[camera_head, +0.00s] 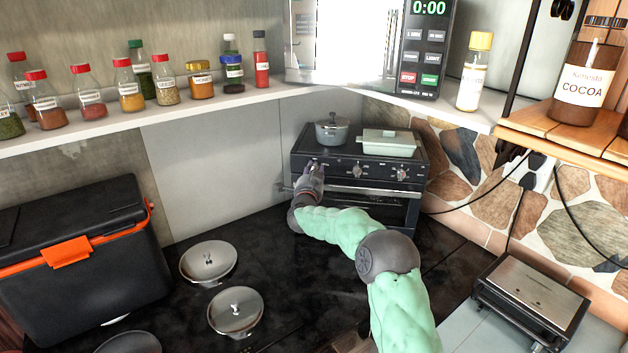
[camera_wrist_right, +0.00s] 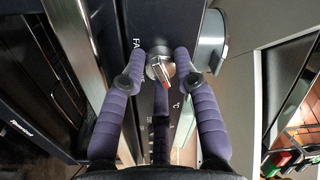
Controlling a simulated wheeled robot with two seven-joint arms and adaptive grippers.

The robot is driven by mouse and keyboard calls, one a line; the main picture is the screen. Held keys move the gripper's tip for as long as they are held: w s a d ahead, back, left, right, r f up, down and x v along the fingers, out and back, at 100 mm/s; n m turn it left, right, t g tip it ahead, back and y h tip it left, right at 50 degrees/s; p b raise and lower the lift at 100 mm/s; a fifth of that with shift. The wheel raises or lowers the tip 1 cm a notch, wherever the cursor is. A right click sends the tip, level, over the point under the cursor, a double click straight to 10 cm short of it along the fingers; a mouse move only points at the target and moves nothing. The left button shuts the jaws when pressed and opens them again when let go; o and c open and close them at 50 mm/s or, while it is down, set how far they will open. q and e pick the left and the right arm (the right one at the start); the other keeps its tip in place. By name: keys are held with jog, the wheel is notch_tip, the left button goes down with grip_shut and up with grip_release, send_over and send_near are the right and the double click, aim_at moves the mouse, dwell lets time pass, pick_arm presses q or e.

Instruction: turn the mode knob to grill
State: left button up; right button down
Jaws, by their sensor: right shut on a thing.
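The small black oven (camera_head: 380,190) stands in the corner with a row of knobs on its front panel. The middle knob (camera_head: 357,172) and the right knob (camera_head: 402,175) are uncovered. My left gripper is not in view.
A grey pot (camera_head: 332,131) and a pale green dish (camera_head: 388,143) stand on the oven. Two lidded pans (camera_head: 236,311) sit on the dark counter, left of my right arm. A black cooler (camera_head: 85,255) stands at left, a metal-topped appliance (camera_head: 532,296) at right.

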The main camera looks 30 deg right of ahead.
jog(key=shift+a+f+b, duration=0.1)
jog(key=shift+f+b, duration=0.15)
jog(key=shift+b, duration=0.05)
jog(key=shift+m, duration=0.3)
jog(key=c, duration=0.9)
grip_release()
jog(key=shift+w+r, duration=0.1)
jog(key=v, duration=1.2)
